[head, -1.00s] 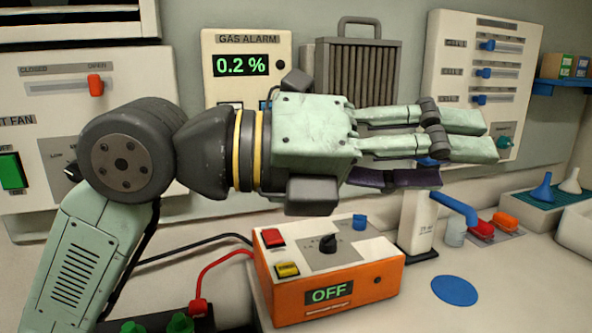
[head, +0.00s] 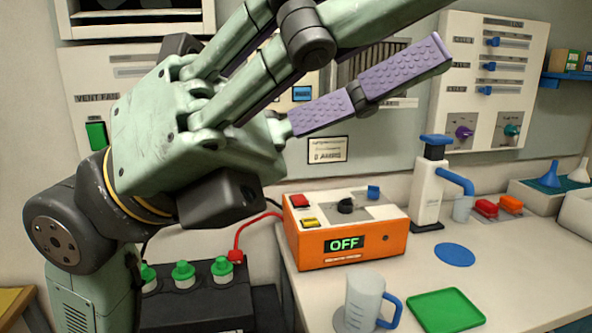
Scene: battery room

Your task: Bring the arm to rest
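My gripper (head: 400,50) is raised in the left and middle of the head view, close to the camera, pointing up and right. Its fingers have purple ribbed pads. A gap shows between the near fingers and the far lower one, and nothing is seen held there. The upper fingertips run out of the picture at the top. My arm comes up from the lower left, and the gripper hides much of the gas alarm panel and the vent fan panel (head: 98,98).
An orange charger (head: 350,247) reading OFF stands on the bench, with a clear jug (head: 364,300), a green tray (head: 446,311), a blue disc (head: 454,255) and a white pump dispenser (head: 428,190) nearby. A black battery (head: 205,300) with green caps sits lower left.

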